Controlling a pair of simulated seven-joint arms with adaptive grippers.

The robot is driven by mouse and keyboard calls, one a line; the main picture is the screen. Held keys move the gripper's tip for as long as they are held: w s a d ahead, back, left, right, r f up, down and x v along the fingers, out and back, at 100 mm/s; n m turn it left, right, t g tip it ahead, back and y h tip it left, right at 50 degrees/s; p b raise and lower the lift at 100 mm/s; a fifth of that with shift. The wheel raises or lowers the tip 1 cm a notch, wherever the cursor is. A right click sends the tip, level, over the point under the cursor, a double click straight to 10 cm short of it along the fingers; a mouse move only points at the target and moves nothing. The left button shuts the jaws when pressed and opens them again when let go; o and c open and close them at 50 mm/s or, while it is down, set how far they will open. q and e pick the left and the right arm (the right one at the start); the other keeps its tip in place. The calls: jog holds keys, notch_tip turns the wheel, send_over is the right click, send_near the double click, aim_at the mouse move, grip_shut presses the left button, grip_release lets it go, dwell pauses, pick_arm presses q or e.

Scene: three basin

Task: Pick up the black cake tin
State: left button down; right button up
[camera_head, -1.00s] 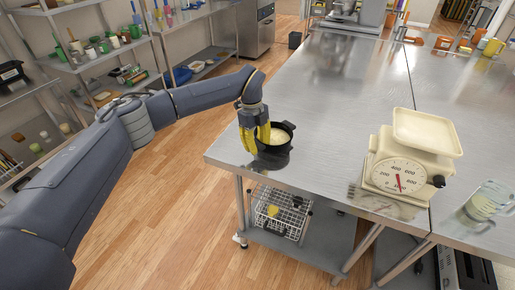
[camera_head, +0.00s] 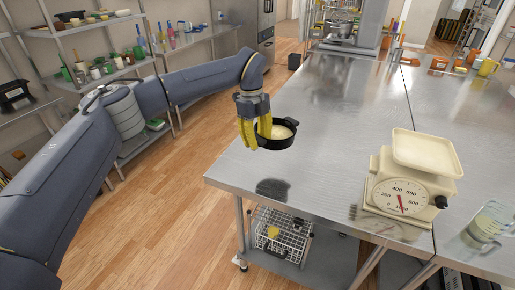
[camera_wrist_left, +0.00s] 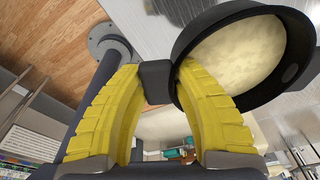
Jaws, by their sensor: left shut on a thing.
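The black cake tin (camera_head: 279,146) is round, with a pale filling inside, and hangs in the air above the near left corner of the steel table. My left gripper (camera_head: 257,133) has yellow fingers and is shut on the tin's left side. In the left wrist view the yellow fingers (camera_wrist_left: 156,82) close on a black tab at the rim of the tin (camera_wrist_left: 276,92). The tin's dark reflection shows on the table below it, apart from it. My right gripper is not in view.
The steel table (camera_head: 330,110) has free room behind the tin. A wire basket (camera_head: 280,232) sits on the shelf below.

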pick_arm(q)
jog(key=shift+r, duration=3.2)
jog(key=shift+r, duration=0.15)
jog(key=c, duration=1.7)
grip_release()
grip_shut()
jog(key=shift+t+h, duration=0.3)
jog(key=shift+t, duration=0.2)
jog(key=shift+w+d+f, duration=0.1)
jog(key=shift+w+f, duration=0.05)
jog(key=shift+f, duration=3.5)
jog(key=shift+w+d+f, duration=0.1)
jog(key=shift+w+f, duration=0.05)
jog(key=shift+f, duration=3.45)
jog(key=shift+f, duration=1.15)
